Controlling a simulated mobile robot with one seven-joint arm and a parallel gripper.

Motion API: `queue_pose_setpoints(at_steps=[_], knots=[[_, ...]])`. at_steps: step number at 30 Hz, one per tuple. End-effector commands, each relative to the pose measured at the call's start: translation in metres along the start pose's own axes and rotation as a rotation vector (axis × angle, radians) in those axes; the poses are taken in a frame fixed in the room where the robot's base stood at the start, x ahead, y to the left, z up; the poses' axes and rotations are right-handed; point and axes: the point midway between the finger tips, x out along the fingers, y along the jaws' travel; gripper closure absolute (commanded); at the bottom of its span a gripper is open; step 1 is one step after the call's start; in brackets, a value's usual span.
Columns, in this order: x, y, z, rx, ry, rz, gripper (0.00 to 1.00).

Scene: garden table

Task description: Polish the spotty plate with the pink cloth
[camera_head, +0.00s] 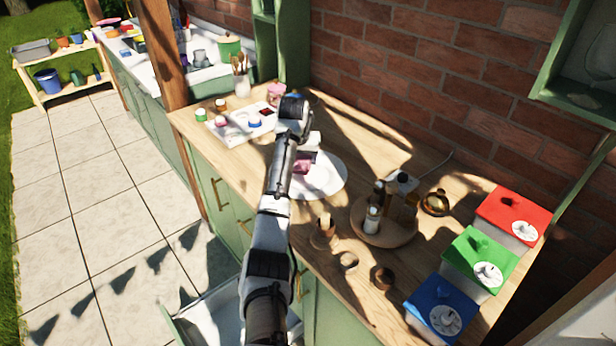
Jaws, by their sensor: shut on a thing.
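The white plate (331,185) lies flat on the wooden worktop, in the middle of the view. Part of it is hidden behind my arm, and spots on it are too small to make out. The pink cloth (303,169) is over the plate's upper left part. My gripper (307,156) is above the plate, shut on the pink cloth. I cannot tell whether the cloth touches the plate.
A round wooden tray (370,236) with bottles stands right of the plate. Red (513,209), green (478,254) and blue (441,303) lidded boxes line the right end. A white tray (230,133) with small jars lies left. The brick wall (400,70) bounds the back.

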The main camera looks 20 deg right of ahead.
Motion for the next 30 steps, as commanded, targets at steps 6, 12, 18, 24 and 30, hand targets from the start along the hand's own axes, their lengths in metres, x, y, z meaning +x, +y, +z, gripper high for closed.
queue_pose_setpoints(at_steps=[6, 12, 18, 24, 30], knots=[[0.013, 0.000, 0.006, 0.000, -0.001, 0.000, 0.56], [0.025, 0.000, 0.010, 0.000, 0.000, 0.000, 0.56], [0.035, 0.000, 0.015, 0.001, -0.001, 0.001, 0.56], [0.037, 0.000, 0.015, 0.001, 0.000, 0.000, 0.56], [0.037, 0.000, 0.015, 0.001, 0.000, 0.000, 0.28]])
